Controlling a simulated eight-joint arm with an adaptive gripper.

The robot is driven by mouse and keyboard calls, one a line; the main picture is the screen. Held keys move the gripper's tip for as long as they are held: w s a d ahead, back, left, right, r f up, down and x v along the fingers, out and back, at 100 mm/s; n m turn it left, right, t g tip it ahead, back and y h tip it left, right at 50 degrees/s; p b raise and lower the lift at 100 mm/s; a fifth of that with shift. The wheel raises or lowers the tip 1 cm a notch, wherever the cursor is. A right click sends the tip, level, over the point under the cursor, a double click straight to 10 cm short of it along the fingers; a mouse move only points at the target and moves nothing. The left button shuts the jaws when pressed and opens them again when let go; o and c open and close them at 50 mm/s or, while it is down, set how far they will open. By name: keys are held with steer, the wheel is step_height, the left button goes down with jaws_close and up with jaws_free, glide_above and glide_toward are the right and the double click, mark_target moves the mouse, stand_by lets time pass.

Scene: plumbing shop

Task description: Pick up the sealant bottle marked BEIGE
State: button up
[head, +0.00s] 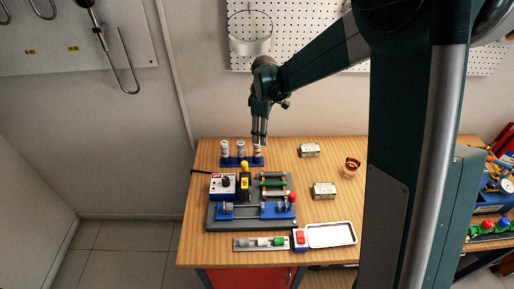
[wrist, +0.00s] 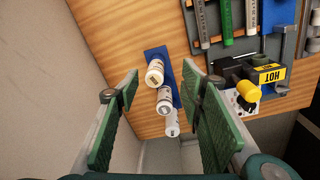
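Three white sealant bottles stand in a row in a blue rack (head: 230,162) at the back left of the table: a left one (head: 225,149), a middle one (head: 240,149) and a right one (head: 258,153). Their markings are too small to read, so I cannot tell which is BEIGE. My gripper (head: 259,141) is above the right bottle, pointing down. In the wrist view my gripper (wrist: 160,82) is open, with green pads apart. The nearest bottle (wrist: 155,73) shows between the fingertips, with the other two (wrist: 164,102) (wrist: 172,123) behind it. I see no grip on any bottle.
A grey fixture board (head: 222,225) with a control box, a yellow-topped part marked HOT (wrist: 270,75) and green and grey rods stands in front of the rack. Small boxes (head: 310,150) (head: 324,190), a cup (head: 351,168) and a white tray (head: 331,234) are to the right.

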mark_target(257, 148)
steer(key=shift+n+g, duration=0.3)
steer(key=shift+n, duration=0.3)
steer(key=shift+w+a+f+p, duration=0.2)
steer(key=shift+w+a+f, duration=0.35)
steer(key=shift+f, duration=0.25)
steer(key=shift+w+a+f+p, duration=0.2)
steer(key=shift+w+a+f, duration=0.3)
steer(key=shift+f, duration=0.3)
steer(key=shift+f, duration=0.1)
steer(key=shift+f, duration=1.2)
steer(key=shift+d+f+p, duration=0.1)
steer(key=shift+f+p, duration=0.2)
steer(key=shift+f, duration=2.3)
steer(key=c, duration=1)
